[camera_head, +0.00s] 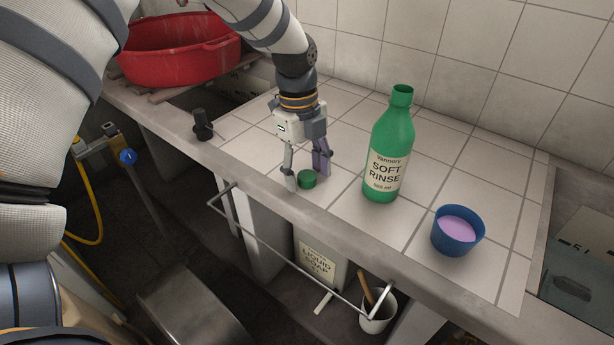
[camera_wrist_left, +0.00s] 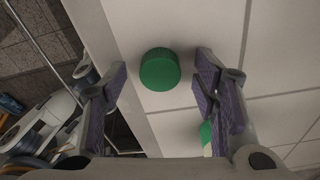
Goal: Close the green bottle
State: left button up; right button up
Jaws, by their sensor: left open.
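The green bottle (camera_head: 391,150), labelled "SOFT RINSE", stands upright on the tiled counter with its neck open and uncapped. A green cap (camera_head: 307,179) lies on the tiles to the left of the bottle, near the counter's front edge. My left gripper (camera_head: 306,180) is open and points down at the cap. In the left wrist view the cap (camera_wrist_left: 160,69) shows between and just beyond the fingertips (camera_wrist_left: 160,80), apart from both. A sliver of the bottle (camera_wrist_left: 206,137) shows there behind the right-hand finger. My right gripper is not seen.
A blue cup (camera_head: 457,231) of pinkish-purple liquid stands right of the bottle near the front edge. A red basin (camera_head: 178,48) sits at the back left. A small black object (camera_head: 202,125) stands on the counter's left rim. A metal rail (camera_head: 290,255) runs along the front below the edge.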

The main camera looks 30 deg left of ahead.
aim_at(305, 178)
pick_arm(q)
jog(key=shift+c, duration=0.5)
jog(key=c, duration=0.7)
jog(key=shift+r, duration=0.2)
jog(key=r, duration=0.4)
jog(key=shift+s+d+r+p, duration=0.1)
jog(key=shift+s+r+p, duration=0.1)
jog(key=shift+s+p, duration=0.2)
jog(key=s+d+r, duration=0.1)
jog(key=s+r, duration=0.1)
jog(key=s, duration=0.2)
jog(key=s+d+r+p, duration=0.1)
jog(key=s+r, duration=0.2)
jog(key=s, duration=0.1)
jog(key=s+d+r, duration=0.2)
jog(key=s+r, duration=0.1)
jog(key=s, duration=0.1)
jog(key=shift+s+r, duration=0.1)
jog(key=shift+s, duration=0.2)
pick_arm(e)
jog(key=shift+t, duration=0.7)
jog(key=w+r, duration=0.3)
